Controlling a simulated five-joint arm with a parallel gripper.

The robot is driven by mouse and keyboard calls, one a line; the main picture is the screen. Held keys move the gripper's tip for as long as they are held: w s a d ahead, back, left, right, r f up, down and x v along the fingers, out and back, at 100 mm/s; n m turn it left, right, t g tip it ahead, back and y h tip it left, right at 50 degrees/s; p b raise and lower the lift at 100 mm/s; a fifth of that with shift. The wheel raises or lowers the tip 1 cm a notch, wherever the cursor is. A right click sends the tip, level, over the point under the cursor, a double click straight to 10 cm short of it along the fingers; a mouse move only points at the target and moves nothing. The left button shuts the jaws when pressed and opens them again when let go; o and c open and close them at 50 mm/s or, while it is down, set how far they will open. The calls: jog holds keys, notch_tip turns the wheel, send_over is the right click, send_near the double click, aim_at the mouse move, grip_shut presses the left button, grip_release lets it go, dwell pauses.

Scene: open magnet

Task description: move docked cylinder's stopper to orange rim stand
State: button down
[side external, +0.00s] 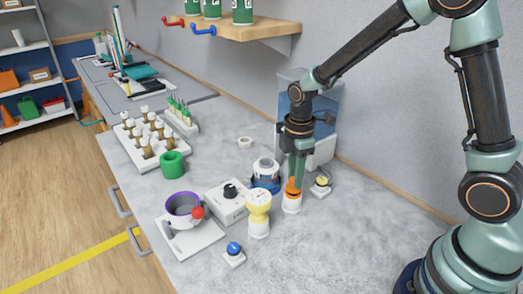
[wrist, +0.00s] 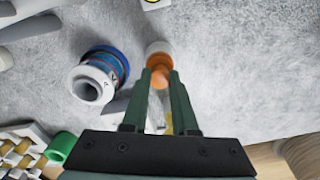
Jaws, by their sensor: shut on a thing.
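My gripper (side external: 294,178) points down and is shut on an orange stopper (side external: 292,187). In the wrist view the orange stopper (wrist: 160,77) shows between my fingertips (wrist: 160,82). Directly below is the white stand with an orange rim (side external: 291,204), and its white body shows past the stopper in the wrist view (wrist: 158,48). The stopper is at the stand's top; I cannot tell whether it is seated. The docked cylinder (side external: 265,165) stands left of my gripper in a blue ring dock. Its open, dark mouth shows in the wrist view (wrist: 87,92).
A small yellow-knobbed block (side external: 321,185) is just right. The bench front right is clear.

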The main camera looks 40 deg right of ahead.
jog(key=shift+f, duration=0.5)
jog(key=c, duration=0.7)
grip_release()
jog(key=shift+r, duration=0.1)
notch_tip(320, 180, up, 12)
jog(key=s+r+m+t, duration=0.2)
jog(key=s+m, duration=0.1)
jog(key=m, duration=0.1)
jog(key=s+d+r+m+t, duration=0.1)
jog(key=s+r+m, duration=0.1)
jog(key=m, duration=0.3)
jog(key=s+d+r+m+t, duration=0.1)
jog(key=s+m+t, duration=0.1)
jog(key=s+m, duration=0.3)
jog(key=shift+s+d+r+t, duration=0.1)
jog(key=shift+d+r+t, duration=0.05)
jog(key=shift+r+t, duration=0.2)
jog(key=shift+r, duration=0.1)
